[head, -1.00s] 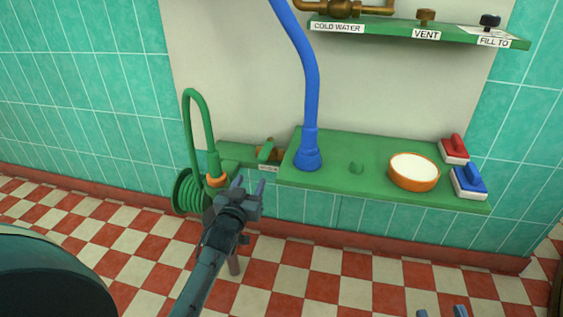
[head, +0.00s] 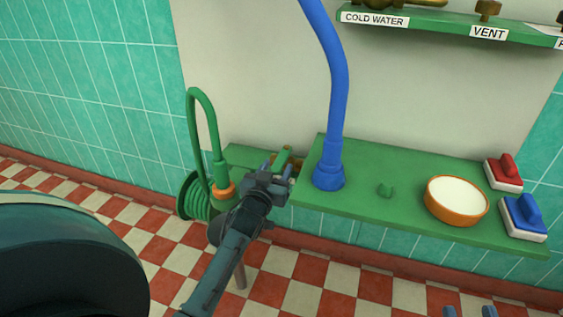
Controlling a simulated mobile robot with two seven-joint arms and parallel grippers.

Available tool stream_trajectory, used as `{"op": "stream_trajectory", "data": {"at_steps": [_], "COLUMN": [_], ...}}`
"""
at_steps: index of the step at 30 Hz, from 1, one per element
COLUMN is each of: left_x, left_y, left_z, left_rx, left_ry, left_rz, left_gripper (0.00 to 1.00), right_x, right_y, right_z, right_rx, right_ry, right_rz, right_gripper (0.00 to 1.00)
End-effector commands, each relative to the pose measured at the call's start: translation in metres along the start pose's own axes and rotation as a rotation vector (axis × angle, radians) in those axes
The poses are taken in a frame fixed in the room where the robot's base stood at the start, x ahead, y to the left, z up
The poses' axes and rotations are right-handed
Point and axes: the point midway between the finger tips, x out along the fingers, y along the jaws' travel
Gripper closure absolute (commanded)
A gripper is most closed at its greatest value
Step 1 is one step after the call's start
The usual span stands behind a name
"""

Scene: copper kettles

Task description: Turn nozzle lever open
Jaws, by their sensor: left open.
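A green lever (head: 285,155) sits on a brass valve (head: 298,164) at the left end of the green shelf, close to the wall. My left gripper (head: 279,169) is open, with its fingertips in front of the lever and overlapping its lower part in the picture. I cannot tell whether they touch it. The gripper hides the small label below the valve. A green hose (head: 192,130) with an orange collar (head: 223,191) hangs left of the gripper. My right gripper (head: 469,312) shows only two separated fingertips at the bottom edge.
A blue upright hose (head: 328,176) stands just right of the valve. The green shelf (head: 370,210) also carries an orange bowl (head: 456,201), a red-handled block (head: 504,172) and a blue-handled block (head: 523,217). An upper shelf (head: 440,22) has labelled valves.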

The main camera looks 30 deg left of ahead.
Motion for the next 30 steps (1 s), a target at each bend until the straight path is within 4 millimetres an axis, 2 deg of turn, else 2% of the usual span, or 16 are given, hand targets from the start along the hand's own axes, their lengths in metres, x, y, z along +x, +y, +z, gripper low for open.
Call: {"op": "stream_trajectory", "data": {"at_steps": [11,27,30], "left_x": [-0.0004,-0.0003,-0.0002], "left_y": [0.0004,0.0004,0.0004], "left_z": [0.0001,0.0000,-0.0001], "left_rx": [0.000,0.000,0.000], "left_ry": [0.000,0.000,0.000], "left_rz": [-0.001,-0.001,-0.001], "left_gripper": [0.53,0.97,1.00], "right_x": [0.0001,-0.0001,-0.0001], "right_y": [-0.0004,-0.0010,-0.0009], "right_z": [-0.0067,-0.0020,-0.0019], "right_rx": [0.003,0.003,0.003], "right_ry": [0.015,0.006,0.006], "right_rz": [-0.005,-0.006,-0.006], "right_gripper": [0.64,0.64,0.64]}}
